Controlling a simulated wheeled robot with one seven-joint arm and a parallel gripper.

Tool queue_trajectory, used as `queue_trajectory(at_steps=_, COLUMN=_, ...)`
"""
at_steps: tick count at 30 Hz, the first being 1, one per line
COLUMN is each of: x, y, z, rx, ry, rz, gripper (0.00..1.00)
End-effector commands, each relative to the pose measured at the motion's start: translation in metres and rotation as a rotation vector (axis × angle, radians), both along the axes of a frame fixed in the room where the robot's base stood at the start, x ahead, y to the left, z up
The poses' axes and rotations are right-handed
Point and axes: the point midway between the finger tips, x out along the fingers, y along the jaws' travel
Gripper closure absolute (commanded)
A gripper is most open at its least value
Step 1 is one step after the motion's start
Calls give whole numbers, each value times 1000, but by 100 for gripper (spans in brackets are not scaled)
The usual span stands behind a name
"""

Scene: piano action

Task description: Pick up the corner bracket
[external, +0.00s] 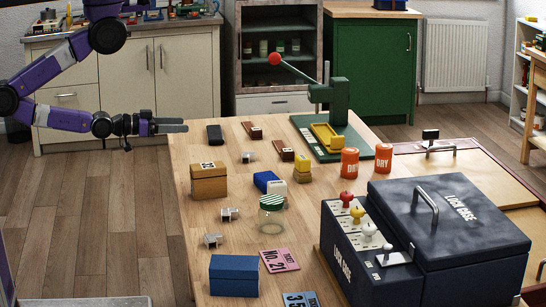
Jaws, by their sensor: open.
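My gripper (172,126) hangs at the left, level with the table's far left corner, its fingers pointing right. It is open and nothing shows between its fingers. Three small silver-grey metal pieces lie on the wooden table (190,165), any of which may be the corner bracket: one near the back (249,157), one left of the glass jar (229,214), and one nearer the front (212,240). They are too small to tell apart for certain. My gripper is left of and apart from all three.
A black block (214,135) lies near the fingers. A yellow-brown box (208,181), jar (271,216), blue box (234,276) and orange cans (349,162) stand around. A green press (338,105) and dark lock case (450,240) fill the right.

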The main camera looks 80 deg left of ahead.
Motion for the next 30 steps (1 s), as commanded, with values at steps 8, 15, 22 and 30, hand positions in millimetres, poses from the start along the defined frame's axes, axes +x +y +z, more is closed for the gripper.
queue_trajectory(at_steps=8, x=101, y=12, z=41, rx=-143, ry=-250, rz=127, gripper=35)
queue_trajectory(at_steps=15, x=191, y=20, z=71, rx=-220, ry=-353, rz=121, gripper=35)
queue_trajectory(at_steps=22, x=278, y=23, z=108, rx=-205, ry=-383, rz=26, gripper=35)
queue_trajectory(at_steps=30, x=363, y=17, z=144, rx=-56, ry=-320, rz=-170, gripper=35)
